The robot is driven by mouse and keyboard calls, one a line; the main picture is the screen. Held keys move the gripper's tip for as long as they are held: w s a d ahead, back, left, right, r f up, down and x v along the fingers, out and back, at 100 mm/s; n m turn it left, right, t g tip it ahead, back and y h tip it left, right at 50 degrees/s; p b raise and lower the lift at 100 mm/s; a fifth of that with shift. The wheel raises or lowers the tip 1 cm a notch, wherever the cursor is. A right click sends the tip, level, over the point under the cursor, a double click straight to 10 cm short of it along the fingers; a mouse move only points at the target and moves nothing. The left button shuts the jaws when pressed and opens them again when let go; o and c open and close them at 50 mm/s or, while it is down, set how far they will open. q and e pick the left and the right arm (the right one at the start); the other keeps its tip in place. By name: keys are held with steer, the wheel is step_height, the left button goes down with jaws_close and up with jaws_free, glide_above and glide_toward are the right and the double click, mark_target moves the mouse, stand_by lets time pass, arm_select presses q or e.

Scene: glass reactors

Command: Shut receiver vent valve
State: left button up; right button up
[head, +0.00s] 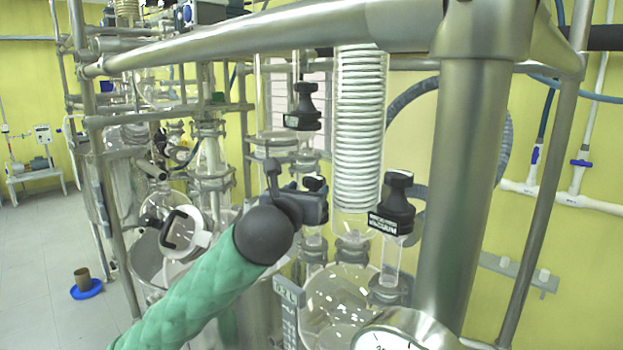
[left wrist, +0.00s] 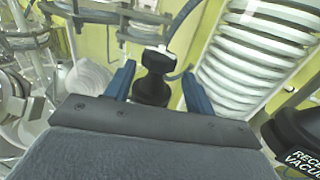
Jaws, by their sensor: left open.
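My left gripper (head: 316,205) is open in front of the glass receiver (head: 338,305). A black valve knob (head: 315,183) shows just behind it in the head view, partly hidden by the gripper. In the left wrist view a black waisted knob (left wrist: 154,84) stands between the two blue fingers of my left gripper (left wrist: 158,72), with a gap on each side. I cannot read a label on this knob. Another black knob (head: 396,204), labelled vacuum, stands to the right; its label (left wrist: 305,150) also shows at the right in the left wrist view. My right gripper is not in view.
A third black knob (head: 303,107) hangs higher up, left of the coiled glass condenser (head: 358,130). A thick steel post (head: 465,180) and top rail (head: 250,30) frame the near side. A round gauge (head: 395,335) sits low at front.

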mark_target(309, 187)
arm_select(q)
steer(key=p+x, duration=0.1)
steer(key=x, duration=0.1)
steer(key=shift+w+d, duration=0.1)
steer(key=shift+w, duration=0.5)
steer(key=shift+d, duration=0.1)
steer(key=shift+w+f, duration=0.1)
steer(key=shift+w, duration=0.05)
steer(key=c, duration=0.7)
steer(key=shift+h, duration=0.3)
steer(key=shift+a+m+g+h, duration=0.2)
steer(key=shift+m+g+h, duration=0.1)
steer(key=shift+m+h, duration=0.15)
